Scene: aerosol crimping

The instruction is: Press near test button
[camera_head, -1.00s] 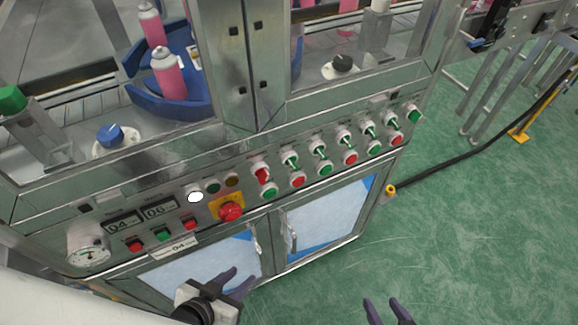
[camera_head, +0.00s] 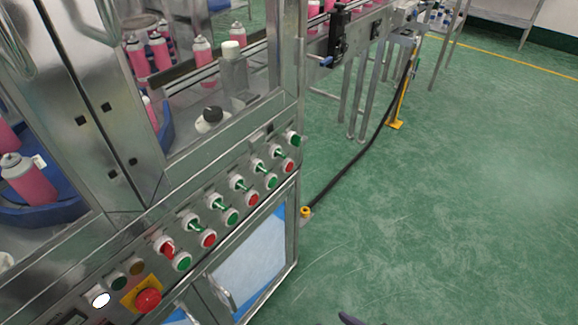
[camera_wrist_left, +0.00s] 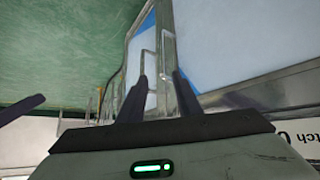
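The control panel (camera_head: 150,262) runs along the front of the machine in the head view. It carries green and red push buttons, such as a green one (camera_head: 183,262) and a red one (camera_head: 209,238), below a row of selector switches. Its labels are too small to read, so I cannot tell which is the near test button. My left gripper (camera_wrist_left: 158,98) is open and empty in the left wrist view, pointing toward the cabinet doors; it is outside the head view. Only a dark fingertip of my right gripper (camera_head: 350,319) shows at the bottom edge.
A red emergency stop (camera_head: 148,300) sits on a yellow plate at the lower left. Pink cans (camera_head: 28,180) stand behind the machine's frame. The floor to the right is clear.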

